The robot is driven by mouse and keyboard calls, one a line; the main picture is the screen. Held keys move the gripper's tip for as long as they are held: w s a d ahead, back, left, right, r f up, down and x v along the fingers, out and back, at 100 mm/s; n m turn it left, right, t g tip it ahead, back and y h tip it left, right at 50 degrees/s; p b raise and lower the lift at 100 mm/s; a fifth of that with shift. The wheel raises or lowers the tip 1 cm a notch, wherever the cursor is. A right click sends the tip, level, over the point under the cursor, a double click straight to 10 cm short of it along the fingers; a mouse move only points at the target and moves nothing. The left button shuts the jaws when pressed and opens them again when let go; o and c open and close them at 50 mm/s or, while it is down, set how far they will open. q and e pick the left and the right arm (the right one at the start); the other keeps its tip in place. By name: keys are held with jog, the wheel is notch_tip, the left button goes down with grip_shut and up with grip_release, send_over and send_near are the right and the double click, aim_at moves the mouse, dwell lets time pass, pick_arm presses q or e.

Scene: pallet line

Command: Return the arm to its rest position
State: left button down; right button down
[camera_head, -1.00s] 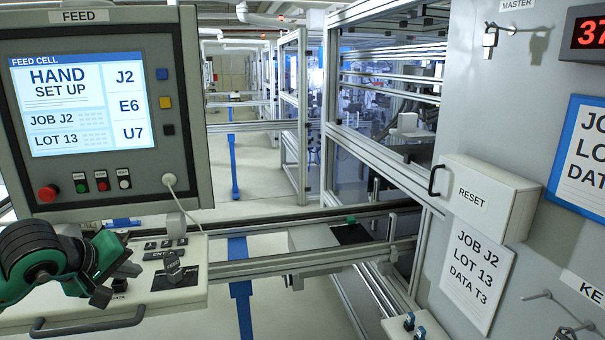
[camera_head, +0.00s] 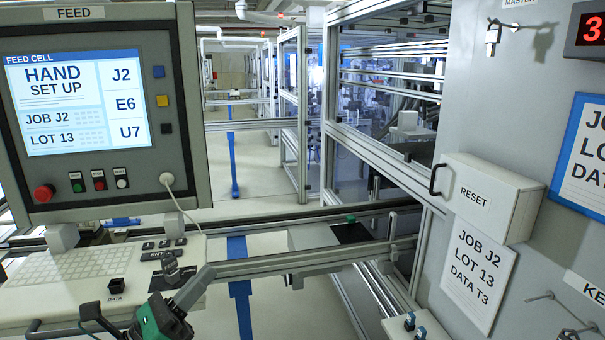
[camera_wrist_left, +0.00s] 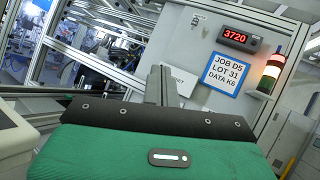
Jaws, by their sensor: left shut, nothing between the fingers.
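My left gripper (camera_head: 205,272) is low in the head view, in front of the keyboard shelf. Its green and black body is partly cut off by the bottom edge. Its grey fingers point up and to the right, shut and empty. In the left wrist view the closed fingers (camera_wrist_left: 160,85) stand up beyond the green housing, with the grey wall panel behind them. Whether the gripper touches the shelf's front edge cannot be told. My right gripper is in neither view.
The feed console (camera_head: 108,190) stands at left above a keyboard shelf (camera_head: 40,300) with a switch (camera_head: 172,268). A rail (camera_head: 300,262) crosses behind. A RESET box (camera_head: 485,198) and job sheets are on the right wall. A red-lit display (camera_wrist_left: 240,38) and signal lamp (camera_wrist_left: 270,72) show in the wrist view.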

pick_arm(q)
jog(key=s+a+f+n+g+y, duration=0.15)
jog(key=a+f+n+y, duration=0.45)
jog(key=f+n+y, duration=0.75)
jog(key=s+a+f+n+g+y, duration=0.15)
jog(key=a+f+n+y, duration=0.6)
jog(key=n, duration=1.05)
jog(key=s+d+f+n+g+h, duration=0.2)
jog(key=s+f+n+g, duration=0.15)
jog(key=s+f, duration=0.3)
jog(key=s+d+f+n+g+h, duration=0.1)
jog(key=s+d+f+n+g, duration=0.1)
jog(key=s+f+g, duration=0.4)
jog(key=s+d+f+n+g+h, duration=0.1)
jog(key=s+d+f+n+h, duration=0.15)
jog(key=s+f, duration=0.35)
notch_tip(320, 180, down, 31)
jog(key=s+g, duration=0.2)
jog(key=s+a+f+y, duration=0.1)
jog(key=s+a+f, duration=0.2)
jog(key=s+f, duration=1.5)
jog(key=shift+s+a+f+g, duration=0.15)
jog(key=shift+s+f+g, duration=0.1)
jog(key=shift+s+g, duration=0.15)
